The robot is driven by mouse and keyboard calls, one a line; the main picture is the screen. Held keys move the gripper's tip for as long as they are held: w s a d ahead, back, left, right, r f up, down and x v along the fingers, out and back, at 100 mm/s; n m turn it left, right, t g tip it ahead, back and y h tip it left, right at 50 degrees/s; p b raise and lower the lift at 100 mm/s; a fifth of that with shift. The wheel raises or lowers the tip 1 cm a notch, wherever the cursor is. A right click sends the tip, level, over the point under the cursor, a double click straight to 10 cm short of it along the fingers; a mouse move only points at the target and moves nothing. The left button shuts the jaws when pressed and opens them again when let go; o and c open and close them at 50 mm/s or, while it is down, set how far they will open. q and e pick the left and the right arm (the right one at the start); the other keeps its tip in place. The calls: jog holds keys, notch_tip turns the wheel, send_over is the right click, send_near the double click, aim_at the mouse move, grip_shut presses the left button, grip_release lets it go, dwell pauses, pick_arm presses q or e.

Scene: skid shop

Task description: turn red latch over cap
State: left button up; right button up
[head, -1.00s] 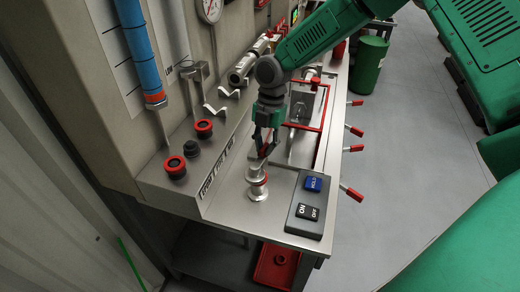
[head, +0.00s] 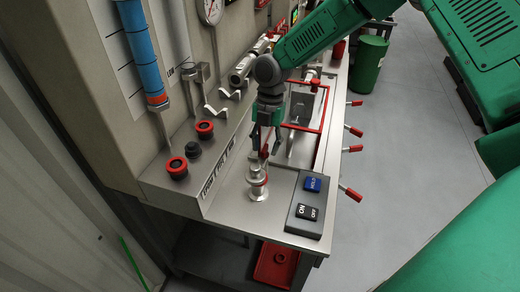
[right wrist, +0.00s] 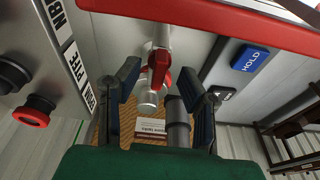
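The red latch (head: 265,152) is on a metal fitting (head: 257,188) standing on the bench near its front end. The latch (right wrist: 158,66) also shows in the right wrist view, between and beyond my right gripper's fingers. My right gripper (head: 266,147) points down above the fitting, with its fingertips around the latch's upper part. In the right wrist view its two dark fingers (right wrist: 158,82) are apart. I cannot tell whether either finger touches the latch. The cap is not clearly distinguishable from the metal fitting. My left gripper is not in view.
A grey box with a blue HOLD button (head: 312,184) and an ON/OFF switch (head: 307,212) stands right of the fitting. Red and black knobs (head: 176,168) are to the left. A red frame (head: 322,118) lies behind the gripper. Red-handled levers (head: 351,193) stick out along the right edge.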

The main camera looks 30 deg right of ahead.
aim_at(264, 150)
jog(key=shift+r+p, duration=1.7)
jog(key=shift+r, duration=0.55)
jog(key=shift+r+p, duration=0.35)
jog(key=shift+r, duration=0.7)
jog(key=shift+s+f, duration=0.1)
